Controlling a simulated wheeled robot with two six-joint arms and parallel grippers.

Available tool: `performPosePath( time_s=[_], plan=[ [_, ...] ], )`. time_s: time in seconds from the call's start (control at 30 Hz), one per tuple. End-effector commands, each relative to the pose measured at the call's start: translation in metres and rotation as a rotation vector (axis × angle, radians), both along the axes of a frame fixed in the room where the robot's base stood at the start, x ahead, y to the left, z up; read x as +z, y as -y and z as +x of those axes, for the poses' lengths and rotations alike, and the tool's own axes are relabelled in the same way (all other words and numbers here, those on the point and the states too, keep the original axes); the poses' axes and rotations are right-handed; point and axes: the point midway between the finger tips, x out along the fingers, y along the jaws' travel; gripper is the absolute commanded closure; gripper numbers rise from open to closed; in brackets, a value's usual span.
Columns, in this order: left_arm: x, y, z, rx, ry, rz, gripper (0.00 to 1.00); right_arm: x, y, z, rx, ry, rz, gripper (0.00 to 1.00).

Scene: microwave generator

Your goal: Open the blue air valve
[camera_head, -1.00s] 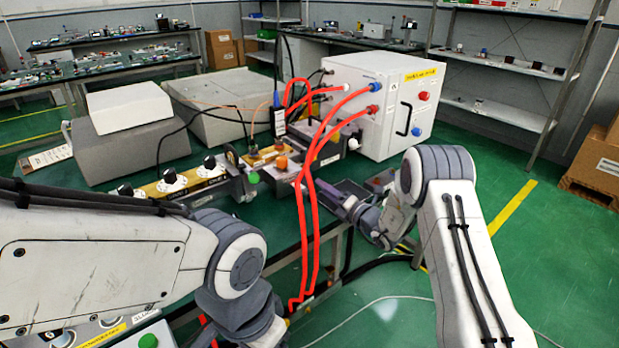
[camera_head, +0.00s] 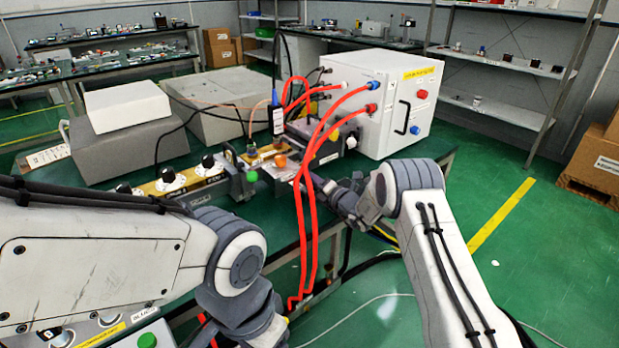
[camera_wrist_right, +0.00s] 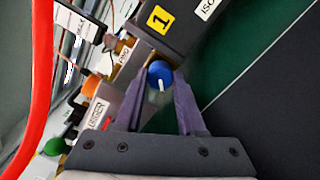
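The blue air valve is a round blue knob (camera_wrist_right: 160,75) with a white line mark. In the right wrist view it sits between the fingertips of my right gripper (camera_wrist_right: 163,80), which is open around it. A gap shows between the knob and the right-hand finger. In the head view my right gripper (camera_head: 318,183) is at the front edge of the bench, behind the red hoses, and the blue valve cannot be made out there. My left arm comes in at the lower left, and its gripper is out of the picture.
Red hoses (camera_head: 312,235) hang in front of the bench next to my right gripper. A white cabinet (camera_head: 385,105) stands behind it. An orange knob (camera_head: 281,161) and a green knob (camera_head: 252,177) are to the left. Green floor is open at right.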

Motion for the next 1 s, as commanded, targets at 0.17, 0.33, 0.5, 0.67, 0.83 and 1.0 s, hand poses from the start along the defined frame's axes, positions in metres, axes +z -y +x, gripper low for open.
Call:
performPosePath(
  time_s=[0.17, 0.33, 0.5, 0.67, 0.83, 1.0],
  plan=[
    [-0.01, 0.0, 0.0, 0.0, 0.0, 0.0, 0.31, -0.003, 0.001, 0.0, -0.001, 0.027, -0.036, 1.0],
    [-0.017, 0.0, 0.0, 0.0, 0.0, 0.0, 0.31, -0.001, 0.001, 0.0, -0.001, 0.073, -0.099, 1.0],
    [-0.015, 0.0, 0.0, 0.0, 0.0, 0.0, 0.31, 0.0, 0.001, 0.0, -0.001, 0.073, -0.101, 1.0],
    [-0.015, 0.0, 0.0, 0.0, 0.0, 0.0, 0.31, 0.0, 0.001, 0.0, -0.001, 0.073, -0.101, 0.49],
    [-0.015, 0.0, 0.0, 0.0, 0.0, 0.0, 0.31, 0.0, 0.001, 0.0, -0.001, 0.073, -0.101, 0.49],
    [-0.015, 0.0, 0.0, 0.0, 0.0, 0.0, 0.31, 0.0, 0.003, -0.003, -0.002, 0.072, -0.101, 0.49]
  ],
)
